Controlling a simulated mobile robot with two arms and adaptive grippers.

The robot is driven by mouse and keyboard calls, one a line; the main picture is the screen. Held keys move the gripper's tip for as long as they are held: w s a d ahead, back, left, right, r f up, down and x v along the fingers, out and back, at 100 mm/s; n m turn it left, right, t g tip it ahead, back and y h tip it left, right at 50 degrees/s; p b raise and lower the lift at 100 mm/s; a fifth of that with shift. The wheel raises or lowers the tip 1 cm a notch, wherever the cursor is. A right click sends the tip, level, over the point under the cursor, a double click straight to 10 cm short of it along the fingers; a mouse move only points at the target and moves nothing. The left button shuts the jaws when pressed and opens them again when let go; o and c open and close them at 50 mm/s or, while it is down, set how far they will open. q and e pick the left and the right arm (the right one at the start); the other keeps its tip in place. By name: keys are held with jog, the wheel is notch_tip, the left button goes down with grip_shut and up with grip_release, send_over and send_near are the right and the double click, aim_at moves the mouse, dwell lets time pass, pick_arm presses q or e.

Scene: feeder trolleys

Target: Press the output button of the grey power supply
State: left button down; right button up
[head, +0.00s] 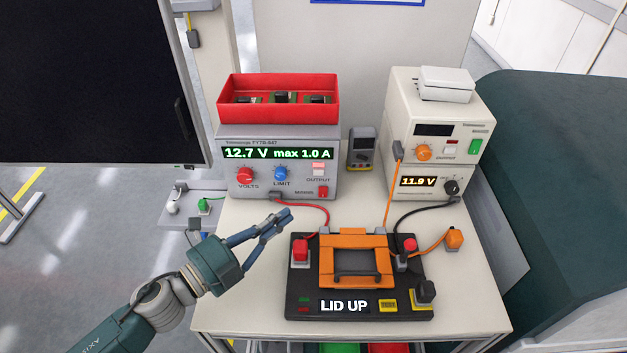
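The grey power supply (279,185) stands at the back left of the table, under a red bin. Its lit display reads 12.7 V max 1.0 A. Its output button (318,168) is a pale pinkish-white square at the right of its front, above the word OUTPUT. Red and blue knobs lie to the left of the button. My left gripper (288,215) is in front of and below the supply, left of the button, touching nothing that I can see. Its blue-grey fingers come together at the tips and look shut and empty. My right gripper is out of view.
A red bin (278,109) with small parts sits on the supply. A cream instrument stack (437,150) stands at the right, a grey meter (361,150) between. A black fixture (300,308) reading LID UP is in front. Red, orange and black cables cross the table.

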aim_at(318, 172)
pick_arm(q)
jog(key=p+x, duration=0.1)
jog(key=x, duration=0.3)
jog(key=w+a+p+x, duration=0.1)
jog(key=x, duration=0.3)
jog(key=w+a+p+x, duration=0.1)
jog(key=x, duration=0.3)
jog(key=shift+w+d+p, duration=0.1)
jog(key=shift+p, duration=0.2)
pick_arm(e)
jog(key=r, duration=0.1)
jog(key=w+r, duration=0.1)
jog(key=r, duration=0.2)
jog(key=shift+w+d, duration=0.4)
